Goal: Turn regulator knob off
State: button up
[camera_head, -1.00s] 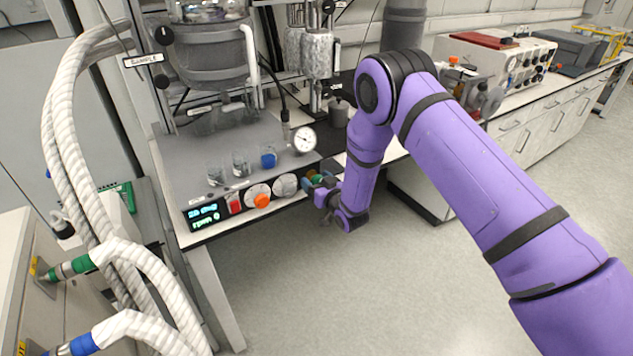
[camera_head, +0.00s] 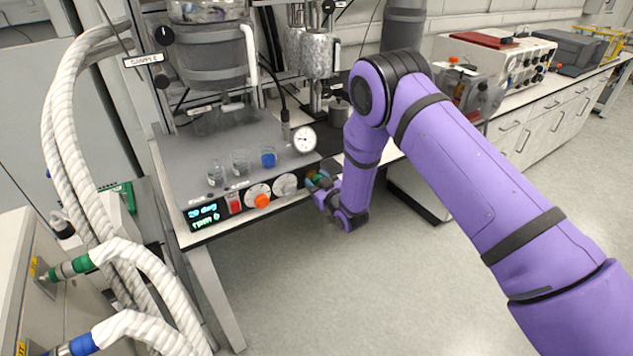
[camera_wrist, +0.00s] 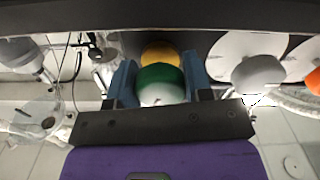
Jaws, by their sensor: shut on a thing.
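A round green-and-yellow knob (camera_wrist: 160,78) sits on the front panel in the wrist view. My gripper (camera_wrist: 159,72) has its two blue-grey fingers on either side of it, shut on it. In the head view my gripper (camera_head: 321,186) is at the right end of the black front panel, and a little of the green-and-yellow knob (camera_head: 317,180) shows there. The contact between fingers and knob is partly hidden. I cannot read any mark showing the knob's turn.
Left of my gripper in the head view are a grey knob (camera_head: 285,185), an orange knob (camera_head: 262,201), a red switch (camera_head: 234,203) and a lit display (camera_head: 203,213). Beakers (camera_head: 240,163) and a gauge (camera_head: 304,139) are above. The floor in front is clear.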

jog(key=n, duration=0.5)
jog(key=shift+n, duration=0.3)
jog(key=n, duration=0.5)
jog(key=shift+n, duration=0.3)
jog(key=n, duration=1)
jog(key=o, duration=0.9)
jog(key=shift+r, duration=0.1)
